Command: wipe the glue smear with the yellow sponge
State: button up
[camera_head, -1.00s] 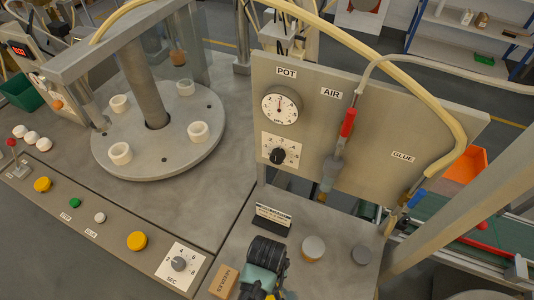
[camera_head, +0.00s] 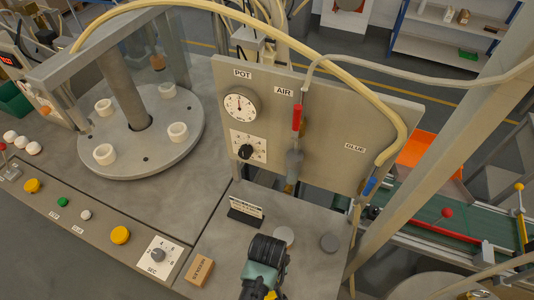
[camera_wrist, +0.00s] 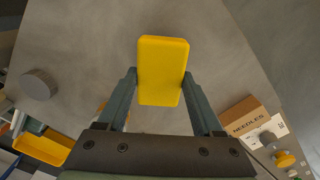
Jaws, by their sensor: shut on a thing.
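The yellow sponge (camera_wrist: 162,60) is a rounded block held between the two fingers of my gripper (camera_wrist: 160,78) in the wrist view. My gripper is shut on it, and the sponge shows over a grey worktop (camera_wrist: 90,60). I cannot tell whether the sponge touches the surface. In the head view my dark and teal wrist (camera_head: 263,268) is at the bottom middle, over the front of the worktop, and hides the fingers. I cannot make out a glue smear in either current view.
A NEEDLES box (camera_head: 200,272) lies left of my wrist. An upright panel (camera_head: 320,130) with hoses stands behind. A slanted post (camera_head: 440,150) is at right.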

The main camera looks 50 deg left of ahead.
notch_tip(320, 180, up, 2)
jog(key=shift+s+a+r+p, duration=0.1)
jog(key=shift+s+a+p, duration=0.05)
jog(key=shift+p, duration=0.6)
notch_tip(320, 180, up, 2)
jog(key=shift+r+p, duration=0.1)
jog(key=shift+p, duration=0.95)
jog(key=shift+r+p, duration=0.65)
